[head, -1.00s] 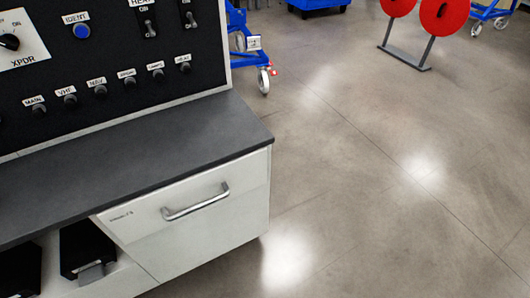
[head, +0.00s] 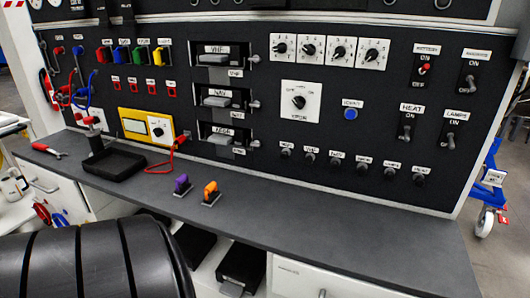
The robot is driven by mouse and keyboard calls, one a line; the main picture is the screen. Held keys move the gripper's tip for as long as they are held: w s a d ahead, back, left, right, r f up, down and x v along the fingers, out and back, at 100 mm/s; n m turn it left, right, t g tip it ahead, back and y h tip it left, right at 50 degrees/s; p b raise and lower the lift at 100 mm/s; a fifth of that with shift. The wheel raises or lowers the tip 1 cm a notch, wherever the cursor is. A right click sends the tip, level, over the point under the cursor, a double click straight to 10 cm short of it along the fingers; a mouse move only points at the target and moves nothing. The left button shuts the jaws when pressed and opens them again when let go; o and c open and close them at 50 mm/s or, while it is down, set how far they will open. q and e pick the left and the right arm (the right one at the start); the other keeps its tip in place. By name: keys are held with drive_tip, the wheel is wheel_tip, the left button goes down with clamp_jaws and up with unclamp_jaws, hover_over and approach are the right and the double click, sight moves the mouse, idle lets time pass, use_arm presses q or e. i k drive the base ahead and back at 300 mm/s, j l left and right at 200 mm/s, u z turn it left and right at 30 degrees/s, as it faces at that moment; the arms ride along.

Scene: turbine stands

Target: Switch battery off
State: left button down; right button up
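The battery switch (head: 424,69) is a small red-tipped toggle at the upper right of the black panel (head: 270,130) in the head view. A white label (head: 427,48) sits above it, with ON printed just under that label. The lever is too small to tell surely whether it points up or down. Neither of my grippers shows in the head view.
Other toggles surround it: the heat switch (head: 406,132), the lamps switch (head: 450,141) and one to its right (head: 469,84). A grey counter (head: 320,225) runs below, holding a black tray (head: 113,164), a purple piece (head: 182,185) and an orange piece (head: 211,192).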

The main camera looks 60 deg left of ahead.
sight(422, 71)
drive_tip(key=k+j+u, duration=0.1)
drive_tip(key=k, duration=0.45)
drive_tip(key=k+j, duration=0.2)
drive_tip(key=k, duration=0.3)
drive_tip(key=u, duration=1.5)
drive_tip(key=i+l+z, duration=0.35)
drive_tip(key=z, duration=0.15)
drive_tip(key=i+l+z, duration=0.2)
drive_tip(key=i+z, duration=0.25)
drive_tip(key=k, duration=0.05)
